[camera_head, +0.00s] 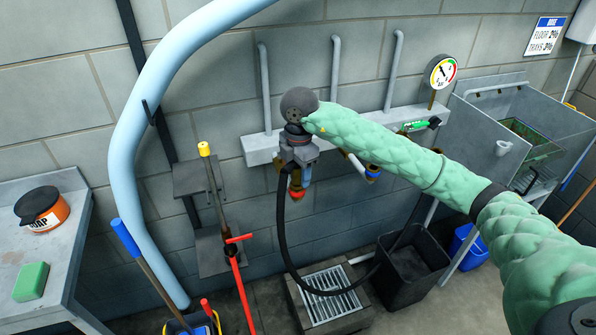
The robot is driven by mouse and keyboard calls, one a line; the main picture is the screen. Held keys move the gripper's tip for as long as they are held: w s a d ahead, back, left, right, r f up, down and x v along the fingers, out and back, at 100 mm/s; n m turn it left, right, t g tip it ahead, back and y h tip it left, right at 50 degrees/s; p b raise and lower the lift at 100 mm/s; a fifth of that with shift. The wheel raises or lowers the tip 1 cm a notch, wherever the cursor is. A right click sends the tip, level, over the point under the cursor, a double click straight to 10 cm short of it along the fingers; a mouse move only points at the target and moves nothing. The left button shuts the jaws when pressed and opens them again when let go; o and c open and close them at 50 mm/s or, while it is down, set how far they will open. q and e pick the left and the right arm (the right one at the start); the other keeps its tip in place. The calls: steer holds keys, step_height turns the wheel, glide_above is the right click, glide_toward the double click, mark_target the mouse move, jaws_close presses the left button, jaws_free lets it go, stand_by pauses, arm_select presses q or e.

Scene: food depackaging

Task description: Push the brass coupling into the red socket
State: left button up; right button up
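My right gripper (299,158) is at the wall manifold, left of its middle, pointing down and away from me. A black hose (283,225) rises from the floor and ends at the gripper, which appears closed on the hose's end. The brass coupling there is mostly hidden by the gripper. A red ring with brass below it (297,188), seemingly the red socket, shows just under the gripper. I cannot tell whether coupling and socket touch. My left gripper is not in view.
The grey manifold (258,149) also bears a blue socket (373,170) and a green-handled valve (420,126). A gauge (442,72) stands above right. Below are a floor drain (331,296) and a black bin (410,268). A red-handled pole (238,275) stands left.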

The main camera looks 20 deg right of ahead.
steer(key=shift+r, duration=0.3)
step_height(320, 180, up, 5)
steer(key=shift+b, duration=1.15)
steer(key=shift+r, duration=1.1)
